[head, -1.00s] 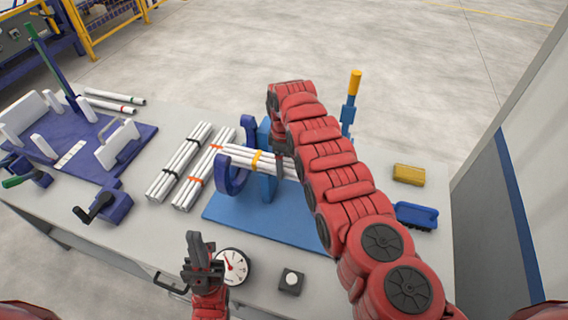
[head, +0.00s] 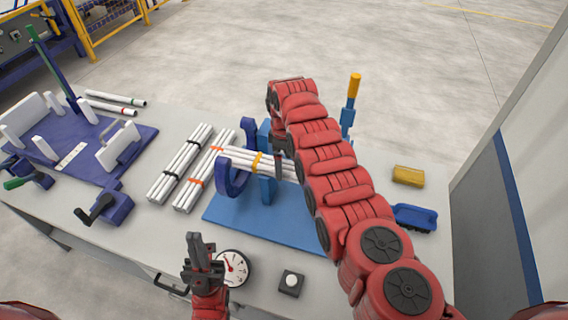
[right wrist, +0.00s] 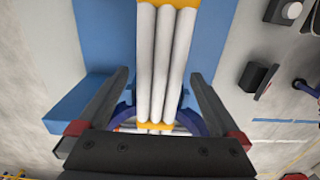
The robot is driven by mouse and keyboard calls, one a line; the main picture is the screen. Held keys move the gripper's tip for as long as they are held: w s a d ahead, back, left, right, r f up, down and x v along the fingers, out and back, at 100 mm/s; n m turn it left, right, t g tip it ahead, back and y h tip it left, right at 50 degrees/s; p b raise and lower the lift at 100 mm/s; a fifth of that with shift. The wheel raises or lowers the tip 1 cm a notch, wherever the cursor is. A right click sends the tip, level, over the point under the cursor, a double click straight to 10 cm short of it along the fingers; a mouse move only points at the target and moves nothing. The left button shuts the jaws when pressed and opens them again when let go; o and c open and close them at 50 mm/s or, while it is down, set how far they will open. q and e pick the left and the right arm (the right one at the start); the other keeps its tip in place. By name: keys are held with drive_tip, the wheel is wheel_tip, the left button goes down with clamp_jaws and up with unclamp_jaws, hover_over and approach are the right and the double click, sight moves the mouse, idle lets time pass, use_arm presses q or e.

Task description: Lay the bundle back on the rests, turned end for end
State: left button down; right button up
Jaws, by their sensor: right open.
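The bundle of white pipes (head: 240,159) with yellow bands lies across the blue rests, at the dark blue curved cradle (head: 222,182). Its right part is hidden behind my right arm. My right gripper (head: 278,160) is at the bundle, mostly hidden by the arm. In the right wrist view my open right gripper (right wrist: 160,75) has one finger on each side of the bundle (right wrist: 165,50), with gaps to both. The blue cradle (right wrist: 122,110) shows beneath the bundle there. My left gripper (head: 200,248) is near the table's front edge, away from the bundle; its jaw gap is unclear.
Two more pipe bundles, black-banded (head: 180,162) and orange-banded (head: 205,172), lie left of the rests. A dial gauge (head: 233,267) and a button box (head: 291,282) are near the front. A yellow block (head: 408,176) and blue brush (head: 415,216) lie right. The blue board (head: 265,228) is clear in front.

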sight(284, 164)
wheel_tip(284, 164, up, 10)
drive_tip(key=b, duration=0.3)
drive_tip(key=shift+r, duration=0.2)
